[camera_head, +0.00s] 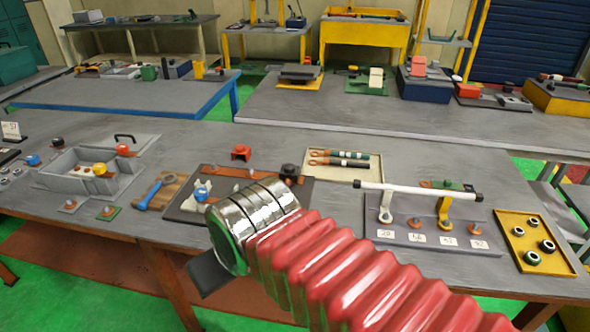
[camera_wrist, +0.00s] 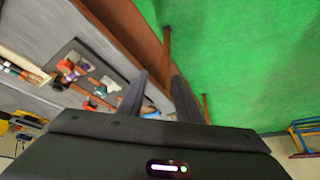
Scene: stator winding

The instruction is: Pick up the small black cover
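A small black rounded piece (camera_head: 290,171) stands at the back right of a dark board on the front table. It looks like the small black cover, but I cannot be sure. Another small dark knob (camera_head: 57,142) is at the far left. My gripper (camera_wrist: 160,82) is open, its two dark fingers apart with nothing between them. In the head view only a dark part of my gripper (camera_head: 208,272) shows below the silver end of my red arm, in front of the table edge. In the wrist view the fingers point past the table edge and green floor.
The dark board (camera_head: 222,172) also carries a red piece (camera_head: 240,152). A grey box (camera_head: 62,186) is at the left. A cream tray (camera_head: 372,177) and a board with a white bar (camera_head: 418,190) are to the right. A yellow tray (camera_head: 515,262) holds black rings.

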